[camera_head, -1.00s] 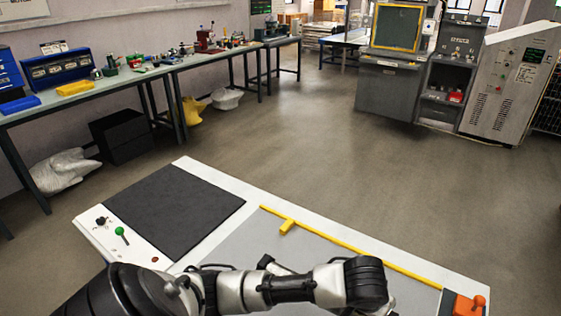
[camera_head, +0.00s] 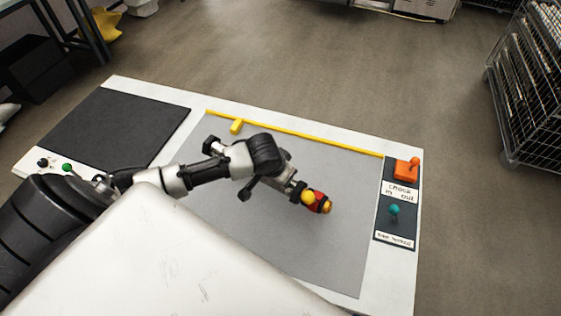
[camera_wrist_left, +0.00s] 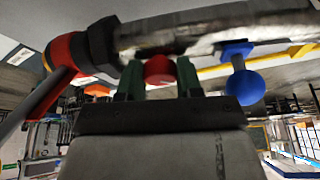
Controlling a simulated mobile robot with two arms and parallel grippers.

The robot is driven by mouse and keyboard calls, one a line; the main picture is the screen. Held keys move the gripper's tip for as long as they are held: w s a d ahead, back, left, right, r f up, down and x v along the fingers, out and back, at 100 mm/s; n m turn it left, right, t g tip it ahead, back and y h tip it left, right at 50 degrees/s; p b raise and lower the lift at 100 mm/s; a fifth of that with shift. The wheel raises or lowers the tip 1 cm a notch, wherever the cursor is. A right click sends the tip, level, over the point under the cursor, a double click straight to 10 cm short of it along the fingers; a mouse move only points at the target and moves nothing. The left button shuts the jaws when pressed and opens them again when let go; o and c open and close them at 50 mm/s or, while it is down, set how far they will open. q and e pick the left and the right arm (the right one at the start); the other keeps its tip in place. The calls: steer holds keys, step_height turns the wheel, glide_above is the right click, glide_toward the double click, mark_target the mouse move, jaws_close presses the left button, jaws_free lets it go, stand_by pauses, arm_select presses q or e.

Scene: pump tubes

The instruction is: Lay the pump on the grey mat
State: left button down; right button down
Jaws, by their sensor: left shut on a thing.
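My left gripper (camera_head: 291,187) is over the grey mat (camera_head: 315,255) in the head view. The pump (camera_head: 318,202) shows there only as a small red and yellow end beyond the jaws; the rest is hidden by the wrist. In the left wrist view the green fingers of my left gripper (camera_wrist_left: 160,80) are shut around a red part of the pump (camera_wrist_left: 215,30). Its long grey metal body runs across the top, with a blue ball at right and a black and red end with a grey rod at left. The pump appears held above the mat. My right gripper is out of view.
A black mat (camera_head: 115,128) lies at left. A panel with an orange lever (camera_head: 406,170) and a teal knob (camera_head: 394,209) is at right. The grey mat is otherwise clear.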

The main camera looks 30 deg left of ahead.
arm_select(q)
steer(key=shift+f, duration=1.9)
steer(key=c, duration=0.7)
jaws_free()
steer(key=shift+s+f, duration=0.1)
steer(key=shift+f, duration=0.05)
steer(key=shift+c, duration=0.2)
steer(key=v, duration=1.2)
steer(key=shift+p, duration=0.3)
